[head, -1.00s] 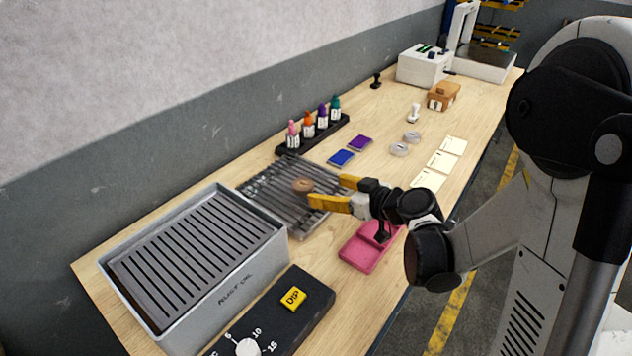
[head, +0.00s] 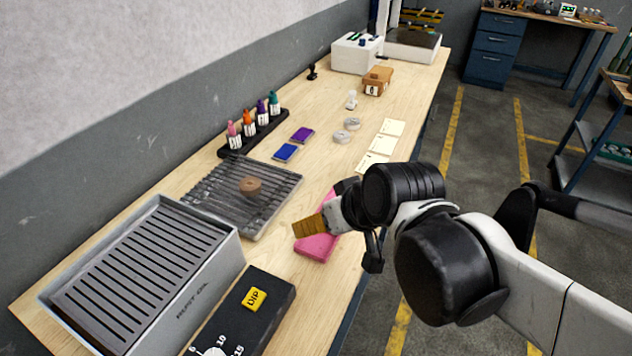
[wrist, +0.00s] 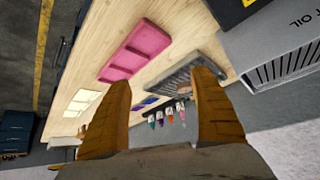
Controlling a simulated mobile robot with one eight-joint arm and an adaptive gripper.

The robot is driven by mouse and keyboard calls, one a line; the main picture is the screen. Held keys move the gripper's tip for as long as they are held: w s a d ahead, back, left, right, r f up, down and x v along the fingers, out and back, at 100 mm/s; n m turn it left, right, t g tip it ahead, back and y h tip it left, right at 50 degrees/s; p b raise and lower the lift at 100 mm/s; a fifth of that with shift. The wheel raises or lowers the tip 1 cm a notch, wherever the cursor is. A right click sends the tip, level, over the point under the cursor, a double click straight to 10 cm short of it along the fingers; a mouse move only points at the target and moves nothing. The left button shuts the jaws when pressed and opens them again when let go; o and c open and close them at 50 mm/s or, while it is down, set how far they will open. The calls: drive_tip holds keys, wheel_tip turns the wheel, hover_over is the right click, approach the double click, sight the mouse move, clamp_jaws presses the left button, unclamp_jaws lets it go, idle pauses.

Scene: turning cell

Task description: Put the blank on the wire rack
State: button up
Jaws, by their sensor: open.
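The blank, a small brown round piece (head: 250,186), sits on the wire rack (head: 272,216) on the bench, near the middle of its bars. In the wrist view the rack (wrist: 207,70) shows beyond my fingers, with the blank (wrist: 184,89) small on it. My gripper (head: 308,228) is to the right of the rack in the head view, apart from the blank, near the pink tray. In the wrist view its two yellow-brown fingers (wrist: 160,115) are spread wide with nothing between them.
A pink tray (head: 316,247) lies partly behind my gripper. A grey quench oil tank (head: 205,290) and a black control box (head: 283,291) with a yellow DIP button stand in front. Bottles in a black holder (head: 232,150), ink pads and white cards lie farther back.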

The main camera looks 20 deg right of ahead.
drive_tip(key=shift+m+h, duration=0.7)
drive_tip(key=shift+h, duration=0.1)
drive_tip(key=s+d, duration=0.1)
drive_tip(key=s, duration=0.2)
drive_tip(key=s+d, duration=0.1)
drive_tip(key=shift+s+d+r, duration=0.15)
drive_tip(key=shift+s+d, duration=0.1)
drive_tip(key=shift+d, duration=0.1)
